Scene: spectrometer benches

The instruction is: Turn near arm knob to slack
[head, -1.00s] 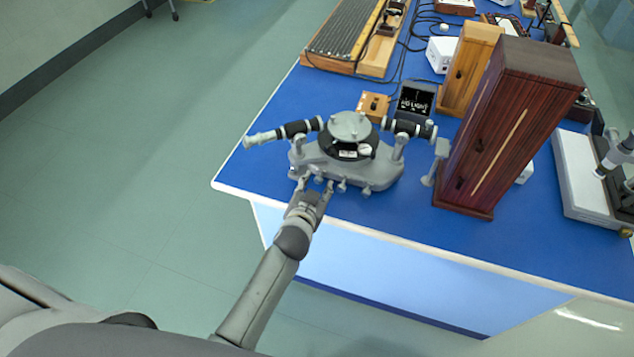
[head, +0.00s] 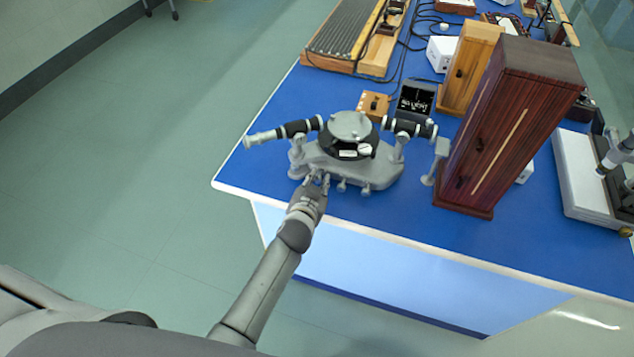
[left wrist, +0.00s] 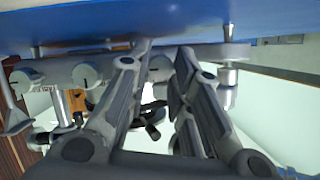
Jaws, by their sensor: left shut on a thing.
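The grey spectrometer (head: 388,176) stands at the near left corner of the blue bench, with a round dark table on top and tube arms at both sides. Several small grey knobs stick out along its near edge, among them one in the middle (head: 342,186) and one further right (head: 366,190). My left gripper (head: 318,180) is at the left part of this row, shut on a knob there. In the left wrist view the held knob (left wrist: 160,66) is partly hidden between the fingers. Two other knobs (left wrist: 87,75) (left wrist: 28,76) are beside them, untouched.
A small dark display (head: 416,98) stands behind the spectrometer; its text is unreadable. A tall reddish wooden cabinet (head: 510,130) stands to the right, with a lighter wooden box (head: 470,70) behind it. The floor left of the bench is clear.

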